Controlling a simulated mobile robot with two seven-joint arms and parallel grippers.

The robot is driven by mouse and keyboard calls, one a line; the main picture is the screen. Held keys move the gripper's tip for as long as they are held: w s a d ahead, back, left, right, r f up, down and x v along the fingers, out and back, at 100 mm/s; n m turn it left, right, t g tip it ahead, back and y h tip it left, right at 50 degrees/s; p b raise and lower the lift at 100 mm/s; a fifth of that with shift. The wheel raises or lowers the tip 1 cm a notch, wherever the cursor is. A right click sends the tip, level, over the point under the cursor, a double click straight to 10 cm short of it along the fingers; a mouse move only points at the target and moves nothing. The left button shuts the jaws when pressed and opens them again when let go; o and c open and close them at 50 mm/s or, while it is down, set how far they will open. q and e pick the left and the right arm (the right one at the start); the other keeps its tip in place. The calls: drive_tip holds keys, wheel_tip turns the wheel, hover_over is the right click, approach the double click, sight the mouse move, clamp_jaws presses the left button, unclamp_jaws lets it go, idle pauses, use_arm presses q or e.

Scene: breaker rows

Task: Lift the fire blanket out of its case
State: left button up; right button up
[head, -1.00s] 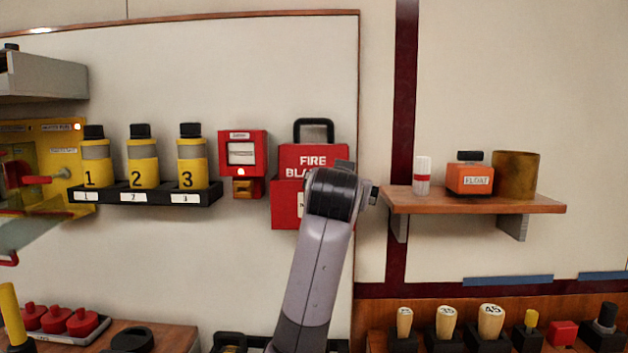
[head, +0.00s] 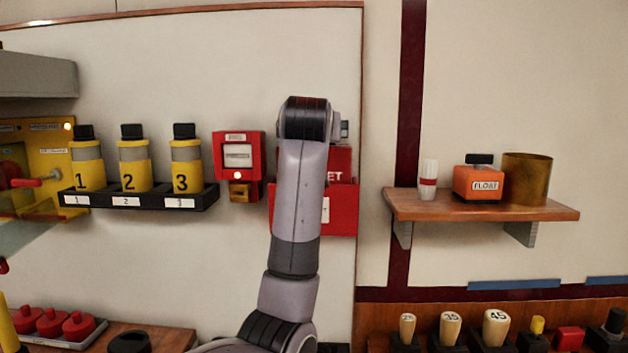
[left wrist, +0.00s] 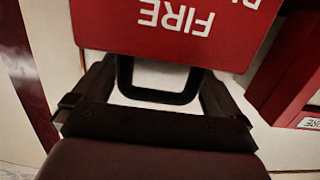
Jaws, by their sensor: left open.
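The fire blanket (head: 341,163) is a red pack with white lettering. It sits in its red wall case (head: 341,215), and my left arm covers much of both in the head view. In the left wrist view the blanket (left wrist: 165,28) appears upside down, with its black loop handle (left wrist: 160,96) pointing toward my palm. My left gripper (left wrist: 158,80) is open, with one finger on each side of the handle and a gap to it. In the head view this gripper is mostly hidden behind my wrist. My right gripper is not in view.
A red call box (head: 238,165) hangs just left of the case; a red box edge (left wrist: 290,75) also shows in the wrist view. A rack (head: 140,198) of numbered yellow cylinders is further left. A wooden shelf (head: 480,205) with several items is to the right.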

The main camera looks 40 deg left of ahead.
use_arm(q)
drive_tip(key=shift+w+a, duration=0.1)
drive_tip(key=shift+w, duration=0.05)
drive_tip(key=c, duration=1.4)
drive_tip(key=shift+c, duration=1.2)
drive_tip(key=shift+r, duration=0.1)
